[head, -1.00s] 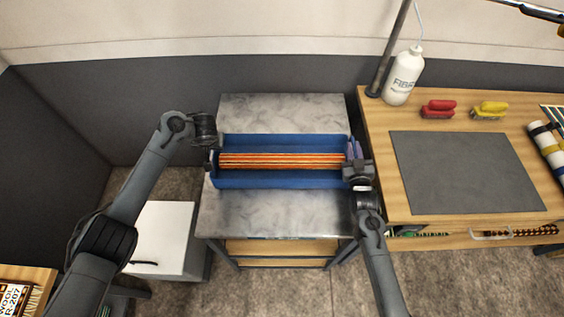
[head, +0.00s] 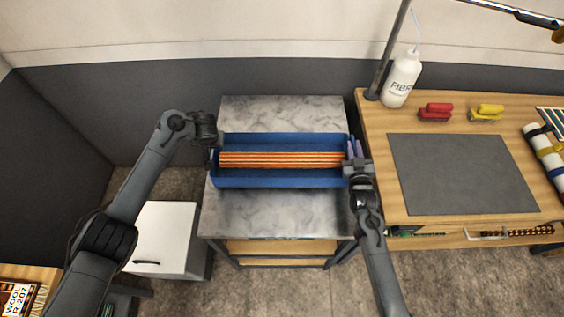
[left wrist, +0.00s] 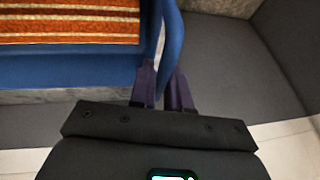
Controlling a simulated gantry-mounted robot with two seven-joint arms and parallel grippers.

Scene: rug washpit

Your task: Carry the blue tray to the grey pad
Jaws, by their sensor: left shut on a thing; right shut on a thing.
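The blue tray (head: 280,181) is over the grey marble-topped stand in the head view, with an orange striped bundle (head: 280,160) lying in it. My left gripper (head: 213,153) is at the tray's left end; in the left wrist view its fingers (left wrist: 164,85) are shut on the blue end wall (left wrist: 172,45). My right gripper (head: 352,160) is shut at the tray's right end, its fingertips partly hidden. The tray looks level; I cannot tell whether it touches the stand. The grey pad (head: 462,173) lies bare on the wooden bench to the right.
The wooden bench (head: 400,207) holds a white bottle (head: 402,80), a red brush (head: 435,112), a yellow brush (head: 486,113) and rolled material (head: 545,152) around the pad. A dark lamp post (head: 388,55) rises at the bench's back left. A white cabinet (head: 163,238) stands at lower left.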

